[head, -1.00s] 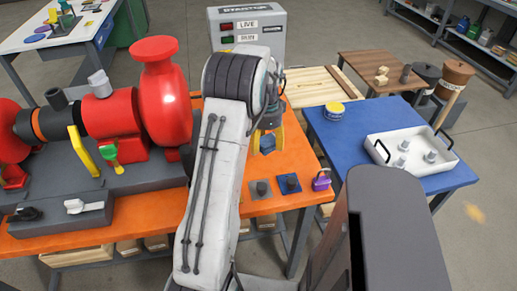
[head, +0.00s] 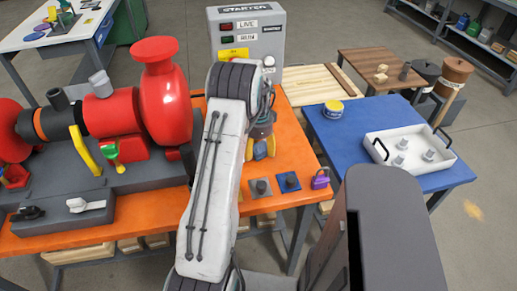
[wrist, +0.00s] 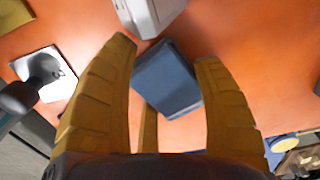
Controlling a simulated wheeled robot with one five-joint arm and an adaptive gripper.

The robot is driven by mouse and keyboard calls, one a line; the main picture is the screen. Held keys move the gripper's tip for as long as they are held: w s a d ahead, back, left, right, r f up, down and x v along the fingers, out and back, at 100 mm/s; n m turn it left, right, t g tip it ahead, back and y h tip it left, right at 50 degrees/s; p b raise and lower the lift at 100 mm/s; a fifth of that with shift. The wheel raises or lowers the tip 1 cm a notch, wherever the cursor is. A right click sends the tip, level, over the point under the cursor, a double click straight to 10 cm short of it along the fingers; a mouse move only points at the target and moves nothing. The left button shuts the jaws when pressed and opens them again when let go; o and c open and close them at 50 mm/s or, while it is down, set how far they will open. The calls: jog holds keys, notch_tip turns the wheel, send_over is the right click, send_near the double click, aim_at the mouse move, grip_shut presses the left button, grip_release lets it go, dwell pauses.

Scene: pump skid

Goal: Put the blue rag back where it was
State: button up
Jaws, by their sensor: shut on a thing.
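My gripper (wrist: 168,55) has yellow fingers that sit on either side of a folded dark blue rag (wrist: 167,80) in the wrist view. It is shut on the rag. In the head view, the rag (head: 259,150) shows as a small blue patch between the yellow fingers, partly hidden by my arm. The gripper is over the orange bench (head: 290,150), in front of the grey starter box (head: 262,40). I cannot tell whether the rag touches the bench top.
The red pump (head: 165,95) stands left of my arm. Knobs on small grey and blue plates (head: 288,182) and a purple padlock (head: 320,179) are near the bench's front right. A blue table (head: 350,130) with a white tray (head: 385,168) stands right.

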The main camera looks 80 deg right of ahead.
aim_at(259, 148)
jog(key=shift+f, duration=0.15)
jog(key=o, duration=1.2)
notch_tip(259, 148, up, 12)
jog(key=shift+r+b, duration=0.2)
jog(key=shift+b, duration=0.1)
jog(key=shift+s, duration=0.1)
dwell(0.6)
